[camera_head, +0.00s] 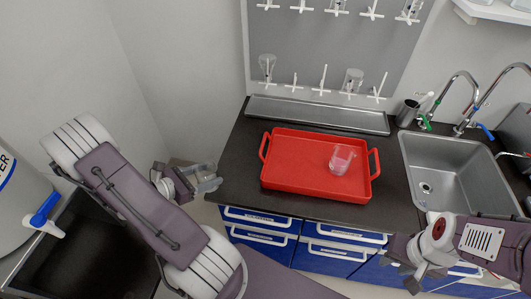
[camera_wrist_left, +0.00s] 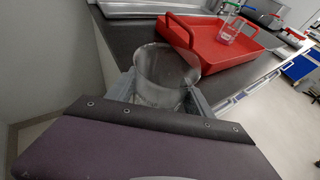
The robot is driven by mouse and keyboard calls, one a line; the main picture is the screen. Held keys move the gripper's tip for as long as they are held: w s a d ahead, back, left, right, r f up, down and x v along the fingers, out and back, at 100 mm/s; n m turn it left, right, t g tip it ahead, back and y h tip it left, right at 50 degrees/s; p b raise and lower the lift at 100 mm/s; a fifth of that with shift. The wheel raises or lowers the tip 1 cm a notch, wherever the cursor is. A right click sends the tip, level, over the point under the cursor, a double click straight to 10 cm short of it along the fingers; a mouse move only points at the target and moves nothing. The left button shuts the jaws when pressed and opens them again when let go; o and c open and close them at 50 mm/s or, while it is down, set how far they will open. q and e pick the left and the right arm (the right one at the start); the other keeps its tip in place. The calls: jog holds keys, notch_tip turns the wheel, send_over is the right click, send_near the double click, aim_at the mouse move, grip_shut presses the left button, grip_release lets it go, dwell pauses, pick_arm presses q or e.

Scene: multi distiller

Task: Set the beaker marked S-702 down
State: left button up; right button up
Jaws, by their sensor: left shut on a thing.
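My left gripper (camera_head: 205,180) is shut on a clear glass beaker, which shows best in the left wrist view (camera_wrist_left: 167,72) between the two fingers. The beaker is held off the left end of the dark counter, to the left of the red tray (camera_head: 290,194). No marking on it can be read. Another clear beaker (camera_head: 342,158) with something pink in it stands in the right part of the tray; its marking is also unreadable. My right gripper (camera_head: 418,279) is low at the right, in front of the blue drawers; its fingers are not clear.
The dark counter (camera_head: 238,172) is bare to the left of the tray. A metal trough (camera_head: 318,115) runs behind it, under a pegboard holding glassware. A steel sink (camera_head: 445,170) with taps is at the right. A dark basin (camera_head: 90,255) is at the lower left.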

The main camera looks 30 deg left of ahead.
pick_arm(q)
jog(key=w+d, duration=0.1)
jog(key=w, duration=0.2)
jog(key=w+d, duration=0.1)
jog(key=w, duration=0.3)
jog(key=w+d, duration=0.2)
jog(key=w, duration=0.1)
jog(key=shift+w+p, duration=0.4)
jog(key=shift+w+d, duration=0.15)
jog(key=shift+w, duration=0.45)
jog(key=w, duration=0.1)
jog(key=w+d, duration=0.1)
jog(key=w, duration=0.1)
jog(key=shift+w+d+p, duration=0.1)
jog(key=shift+d+p, duration=0.05)
jog(key=shift+p, duration=0.15)
jog(key=shift+f, duration=0.65)
jog(key=shift+w+f, duration=0.1)
jog(key=shift+f, duration=0.1)
jog(key=shift+f+b, duration=0.2)
jog(key=shift+b, duration=0.1)
jog(key=o, duration=1.7)
jog(key=shift+c, duration=0.2)
